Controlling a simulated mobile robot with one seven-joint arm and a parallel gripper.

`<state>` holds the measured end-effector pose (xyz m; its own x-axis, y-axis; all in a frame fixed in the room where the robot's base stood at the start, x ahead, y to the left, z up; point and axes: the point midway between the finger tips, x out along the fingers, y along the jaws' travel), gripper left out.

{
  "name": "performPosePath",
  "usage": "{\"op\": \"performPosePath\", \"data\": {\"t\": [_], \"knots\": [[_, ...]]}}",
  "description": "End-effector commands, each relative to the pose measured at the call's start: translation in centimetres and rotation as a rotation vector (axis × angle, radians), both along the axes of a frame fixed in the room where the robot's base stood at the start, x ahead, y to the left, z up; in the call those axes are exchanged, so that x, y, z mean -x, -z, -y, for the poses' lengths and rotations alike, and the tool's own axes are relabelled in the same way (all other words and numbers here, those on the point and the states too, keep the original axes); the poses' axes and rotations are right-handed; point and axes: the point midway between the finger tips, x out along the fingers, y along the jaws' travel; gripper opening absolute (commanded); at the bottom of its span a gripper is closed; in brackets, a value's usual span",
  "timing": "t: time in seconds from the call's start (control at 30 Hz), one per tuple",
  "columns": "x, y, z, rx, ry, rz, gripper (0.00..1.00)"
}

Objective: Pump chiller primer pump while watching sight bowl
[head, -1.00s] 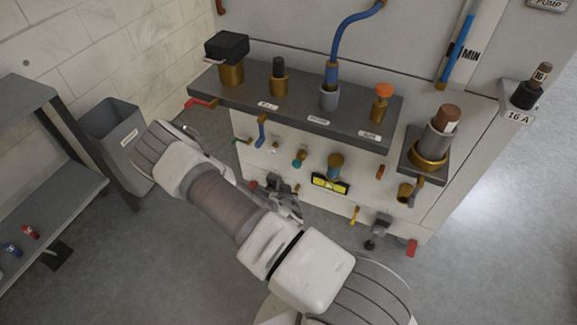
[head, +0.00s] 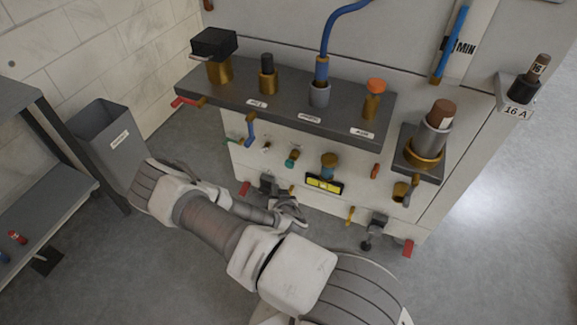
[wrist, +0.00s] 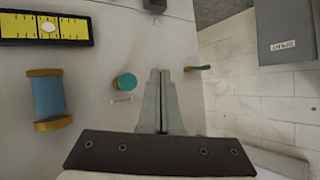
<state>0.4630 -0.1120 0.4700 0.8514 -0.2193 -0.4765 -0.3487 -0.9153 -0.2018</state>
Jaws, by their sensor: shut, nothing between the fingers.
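No readable label in view names the primer pump or the sight bowl. A small teal round knob (head: 292,158) sits on the front panel and shows closer in the wrist view (wrist: 124,82). Beside it is a blue cylinder between brass ends (wrist: 48,96), possibly the sight bowl; its brass top shows in the head view (head: 329,160). My gripper (wrist: 160,74) is shut and empty, its fingertips pointing at the panel beside the teal knob, apart from it in the picture. In the head view my gripper (head: 290,208) is low before the panel, partly hidden by my arm.
A yellow level gauge (head: 324,184) is on the panel. A dark shelf (head: 290,112) with several brass fittings juts out above. A blue lever (head: 250,130) and a red lever (head: 186,101) stick out. A grey bin (head: 100,150) and a rack stand left. Floor at right is clear.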

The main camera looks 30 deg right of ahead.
Motion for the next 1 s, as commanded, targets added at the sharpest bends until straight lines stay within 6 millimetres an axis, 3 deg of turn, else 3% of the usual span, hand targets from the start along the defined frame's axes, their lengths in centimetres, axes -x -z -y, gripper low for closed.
{"op": "performPosePath", "data": {"t": [0.5, 1.0], "knots": [[-4.1, 0.0, 5.2, -0.001, 0.002, 0.002, 0.00], [-4.5, 0.0, 5.7, 0.000, 0.000, 0.000, 0.00]]}}
